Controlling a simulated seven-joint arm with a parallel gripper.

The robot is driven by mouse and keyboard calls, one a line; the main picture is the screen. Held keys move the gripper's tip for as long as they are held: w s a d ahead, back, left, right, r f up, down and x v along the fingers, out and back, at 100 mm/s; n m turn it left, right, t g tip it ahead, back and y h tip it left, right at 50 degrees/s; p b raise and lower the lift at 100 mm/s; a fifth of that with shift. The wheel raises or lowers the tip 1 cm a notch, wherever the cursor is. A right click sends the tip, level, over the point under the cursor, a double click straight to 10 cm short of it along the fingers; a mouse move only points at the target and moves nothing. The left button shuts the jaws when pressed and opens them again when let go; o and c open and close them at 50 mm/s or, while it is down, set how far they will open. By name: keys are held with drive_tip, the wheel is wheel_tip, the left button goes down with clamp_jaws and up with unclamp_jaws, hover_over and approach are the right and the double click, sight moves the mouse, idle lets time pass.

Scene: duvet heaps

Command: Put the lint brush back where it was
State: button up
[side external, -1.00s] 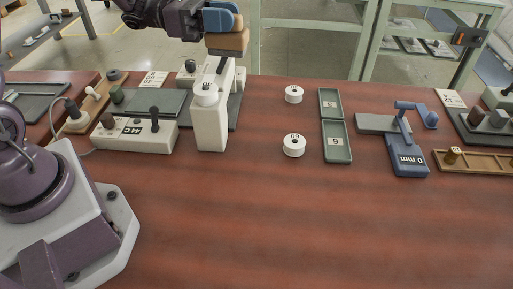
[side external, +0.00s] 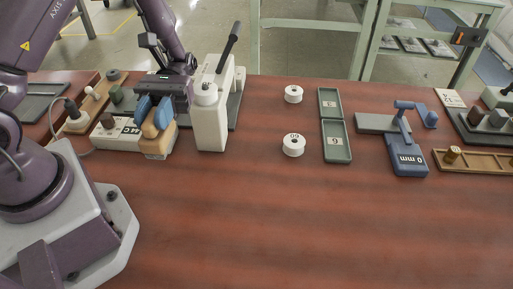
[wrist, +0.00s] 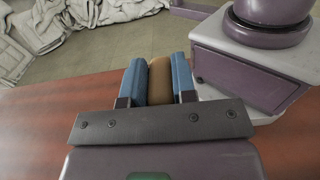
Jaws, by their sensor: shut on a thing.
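The lint brush (side external: 151,131) is a tan wooden block with a paler lower part. My gripper (side external: 154,113) has blue fingers shut on its sides. I cannot tell whether the brush touches the box or the table. In the wrist view my gripper (wrist: 159,82) has the brown brush (wrist: 160,78) between its two blue fingers. The box's black lever is hidden behind my gripper.
A white dispenser-like machine (side external: 210,125) with a raised black lever stands close to the right. White rolls (side external: 293,145), green trays (side external: 337,142) and a blue gauge (side external: 409,160) stand farther right. The front middle of the red-brown table (side external: 300,220) is clear.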

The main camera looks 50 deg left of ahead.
drive_tip(key=s+a+m+g+y, duration=0.2)
drive_tip(key=a+m+g+y, duration=0.35)
drive_tip(key=m+y, duration=0.4)
drive_tip(key=w+a+r+m+t+y, duration=0.2)
drive_tip(key=w+a+m+t+y, duration=0.3)
drive_tip(key=y, duration=0.5)
drive_tip(key=w+a+r+m+t+y, duration=0.2)
drive_tip(key=a+m+t+y, duration=0.3)
drive_tip(key=m+y, duration=0.4)
drive_tip(key=w+d+r+m+t, duration=0.3)
drive_tip(key=w+m+t, duration=0.25)
drive_tip(key=t, duration=0.35)
drive_tip(key=w+d+r+m+t, duration=0.35)
drive_tip(key=w+t, duration=0.25)
drive_tip(key=t, duration=0.3)
drive_tip(key=w+d+r+m+t+h, duration=0.1)
drive_tip(key=w+d+m+t+h, duration=0.2)
drive_tip(key=d+m+t+h, duration=0.15)
drive_tip(key=w+d+r+m+t+h, duration=0.2)
drive_tip(key=w+d+m+t+h, duration=0.1)
drive_tip(key=d+h, duration=0.25)
drive_tip(key=shift+y, duration=0.55)
drive_tip(key=f, duration=2.8)
drive_tip(key=shift+s+f, duration=0.25)
drive_tip(key=shift+f, duration=0.1)
drive_tip(key=shift+f, duration=0.1)
